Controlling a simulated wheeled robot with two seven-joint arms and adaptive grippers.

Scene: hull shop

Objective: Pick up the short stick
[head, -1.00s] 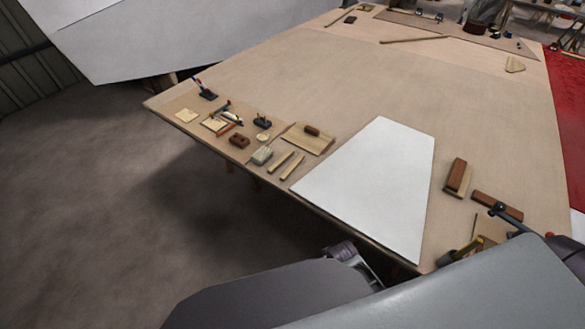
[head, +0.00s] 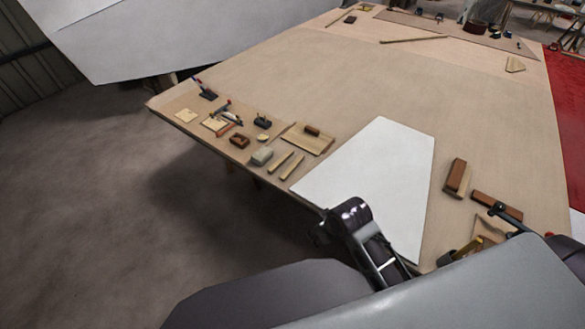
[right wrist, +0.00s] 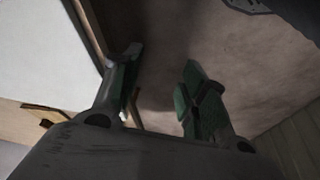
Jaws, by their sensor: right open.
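Two short pale wooden sticks lie side by side on the near left edge of the bench in the head view. The left stick (head: 280,162) looks slightly shorter than the right stick (head: 292,167). My right gripper (head: 318,236) is beside the bench's near edge, below and to the right of the sticks, apart from them. It is partly hidden by its own wrist. In the right wrist view its fingers (right wrist: 162,72) are spread with nothing between them, and no stick can be made out clearly. My left gripper is not in view.
A white panel (head: 375,165) lies right of the sticks. A grey-green block (head: 262,156), a brown block (head: 239,141) and a wooden board (head: 316,143) lie near them. Longer sticks lie at the far end. The bench (head: 370,85) is mostly clear in the middle.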

